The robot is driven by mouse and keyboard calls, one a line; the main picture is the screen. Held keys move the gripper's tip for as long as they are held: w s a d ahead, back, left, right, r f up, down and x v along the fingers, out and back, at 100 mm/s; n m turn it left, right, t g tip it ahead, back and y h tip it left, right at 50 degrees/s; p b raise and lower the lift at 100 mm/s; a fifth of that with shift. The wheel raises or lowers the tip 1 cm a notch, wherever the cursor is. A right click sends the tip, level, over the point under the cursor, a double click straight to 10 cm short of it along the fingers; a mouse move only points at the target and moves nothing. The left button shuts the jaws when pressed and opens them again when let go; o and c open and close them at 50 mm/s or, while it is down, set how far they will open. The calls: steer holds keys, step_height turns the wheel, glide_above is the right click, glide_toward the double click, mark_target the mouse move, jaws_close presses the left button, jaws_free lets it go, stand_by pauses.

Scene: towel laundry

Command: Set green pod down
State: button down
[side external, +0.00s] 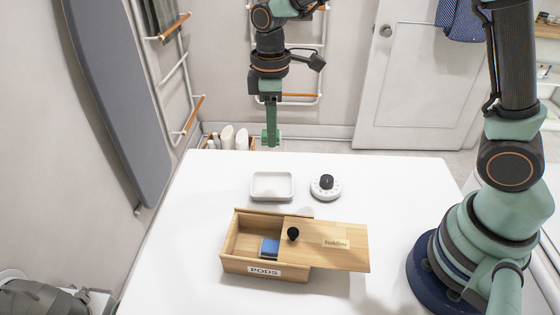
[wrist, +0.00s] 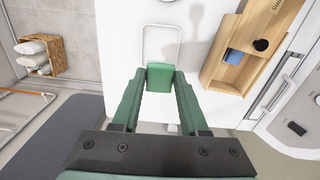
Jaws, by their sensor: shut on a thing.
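My gripper (side external: 271,138) hangs high above the far side of the white table, well above and a little behind the tray in the side view. In the wrist view my gripper (wrist: 160,80) is shut on the green pod (wrist: 160,76), a green block between the fingertips. In the side view the pod is hard to tell from the green fingers. The shallow white tray (side external: 271,198) stands on the table and looks empty. It also shows in the wrist view (wrist: 162,25), with the pod covering its near part.
A wooden box labelled PODS (side external: 235,262) stands in front of the tray, its lid (side external: 348,256) slid partly right. A blue pod (side external: 269,247) lies inside. A round white timer (side external: 325,190) with a black knob stands right of the tray. The table's left side is clear.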

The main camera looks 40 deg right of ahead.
mark_target(273, 188)
step_height(273, 188, down, 14)
steer(key=shift+f, duration=0.1)
stand_by(0.4)
steer(key=c, duration=0.7)
jaws_free()
step_height(273, 188, up, 12)
steer(key=shift+r, duration=0.1)
steer(key=s+d+r+m+t, duration=0.5)
steer(key=s+d+r+m, duration=0.4)
steer(key=s+d+r, duration=0.1)
steer(key=shift+s+r+m+t, duration=0.3)
steer(key=shift+s+r, duration=0.55)
steer(key=shift+s, duration=0.2)
